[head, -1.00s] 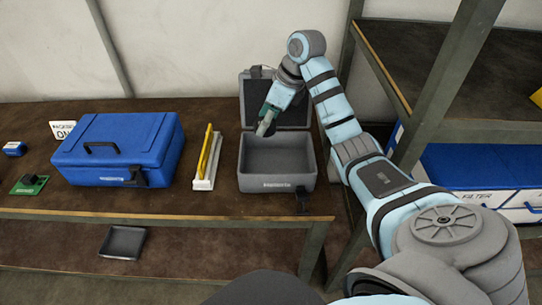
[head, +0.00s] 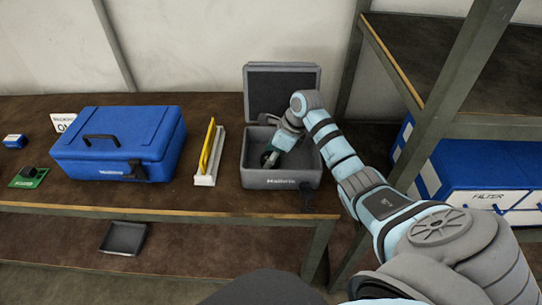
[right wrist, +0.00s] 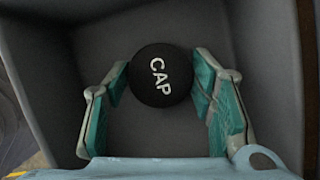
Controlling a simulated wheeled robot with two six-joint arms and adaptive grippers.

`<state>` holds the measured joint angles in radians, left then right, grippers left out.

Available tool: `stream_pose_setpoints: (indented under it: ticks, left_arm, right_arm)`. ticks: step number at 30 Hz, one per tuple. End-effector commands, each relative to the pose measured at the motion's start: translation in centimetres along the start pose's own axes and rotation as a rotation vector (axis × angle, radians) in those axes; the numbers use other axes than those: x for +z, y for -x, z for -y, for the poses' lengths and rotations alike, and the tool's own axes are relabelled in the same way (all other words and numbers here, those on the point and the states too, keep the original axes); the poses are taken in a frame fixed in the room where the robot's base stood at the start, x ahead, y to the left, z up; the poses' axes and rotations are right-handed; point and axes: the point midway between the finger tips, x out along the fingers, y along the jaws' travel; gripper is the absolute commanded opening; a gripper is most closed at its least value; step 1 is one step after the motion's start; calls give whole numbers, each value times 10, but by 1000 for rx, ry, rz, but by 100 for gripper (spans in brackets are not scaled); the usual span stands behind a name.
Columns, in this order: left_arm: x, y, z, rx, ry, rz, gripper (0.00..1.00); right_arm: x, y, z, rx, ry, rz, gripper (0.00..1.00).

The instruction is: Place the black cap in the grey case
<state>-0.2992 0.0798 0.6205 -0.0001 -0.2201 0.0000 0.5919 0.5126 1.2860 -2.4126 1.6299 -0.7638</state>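The grey case (head: 281,181) stands open on the bench with its lid (head: 281,93) tipped up at the back. My right gripper (head: 270,158) is down inside the case. In the right wrist view, the round black cap (right wrist: 161,76), lettered CAP, sits between the green fingertips of this gripper (right wrist: 161,85). I cannot tell whether the cap touches the case floor. My left gripper is not in view.
A blue case (head: 115,150) and a white holder with a yellow piece (head: 209,155) stand left of the grey case. A green board (head: 29,177) lies at far left. A shelf post (head: 440,110) and blue-and-white boxes (head: 480,180) are at right.

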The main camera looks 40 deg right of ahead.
Motion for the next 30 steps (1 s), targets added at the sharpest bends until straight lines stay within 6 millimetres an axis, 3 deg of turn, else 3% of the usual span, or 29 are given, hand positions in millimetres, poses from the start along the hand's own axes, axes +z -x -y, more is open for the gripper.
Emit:
stream_pose_setpoints:
  ticks: [3, 14, 24, 30]
  left_arm:
    - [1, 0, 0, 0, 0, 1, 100]
    - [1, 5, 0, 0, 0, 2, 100]
    - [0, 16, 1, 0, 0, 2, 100]
    - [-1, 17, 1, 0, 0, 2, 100]
  right_arm:
    - [0, 0, 0, 0, 0, 0, 68]
    - [1, 10, 1, -1, -1, 0, 68]
    - [1, 97, 1, -4, 1, -1, 68]
    - [1, 123, 0, -1, -1, 0, 68]
